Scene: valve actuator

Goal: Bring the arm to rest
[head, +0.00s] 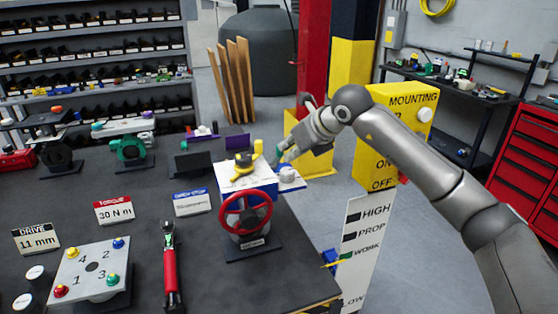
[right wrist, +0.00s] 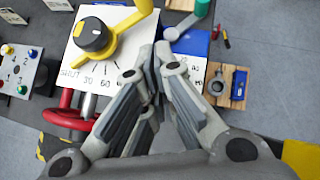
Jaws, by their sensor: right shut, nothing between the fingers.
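The valve actuator (head: 262,192) stands at the right part of the dark table, with a blue body and a white dial top. Its yellow lever (head: 240,168) lies on top and its red handwheel (head: 226,222) faces front. My right gripper (head: 281,160) is just right of and above the actuator, its fingers shut and empty. In the right wrist view the fingertips (right wrist: 150,78) show in front of the dial plate (right wrist: 78,55), beside the yellow lever (right wrist: 130,22). Whether they touch the actuator is unclear. My left gripper is out of view.
A yellow mounting box (head: 405,100) stands behind my right arm. A red torque tool (head: 169,270) and a bolt plate (head: 75,285) lie on the table at left. A white sign (head: 365,245) stands off the table's right edge.

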